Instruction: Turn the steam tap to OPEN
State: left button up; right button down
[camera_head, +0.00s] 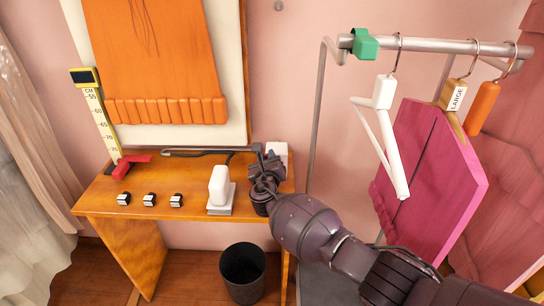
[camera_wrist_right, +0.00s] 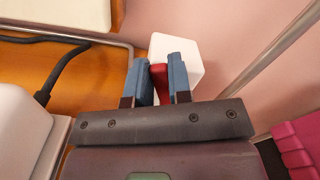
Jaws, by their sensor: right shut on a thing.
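The steam tap appears to be the red handle (camera_wrist_right: 159,80) in front of a white box (camera_wrist_right: 182,62) in the right wrist view. My right gripper (camera_head: 269,160) reaches over the right back corner of the wooden table. Its two blue fingers (camera_wrist_right: 160,75) stand on either side of the red handle and are shut on it. In the head view the white box (camera_head: 278,149) shows behind the gripper, and the gripper hides the handle. I see no OPEN mark. My left gripper is in neither view.
A white iron-like item (camera_head: 219,187) stands close left of my gripper on the table (camera_head: 180,202). A black hose (camera_head: 200,154) runs along the table's back. A rail (camera_head: 440,45) with hangers and a pink garment (camera_head: 432,165) stands at right. A dark bin (camera_head: 243,268) sits below.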

jog(key=shift+a+f+n, duration=0.35)
jog(key=shift+a+n, duration=0.2)
jog(key=shift+n, duration=0.55)
jog(key=c, duration=1)
grip_release()
jog(key=shift+c, duration=0.2)
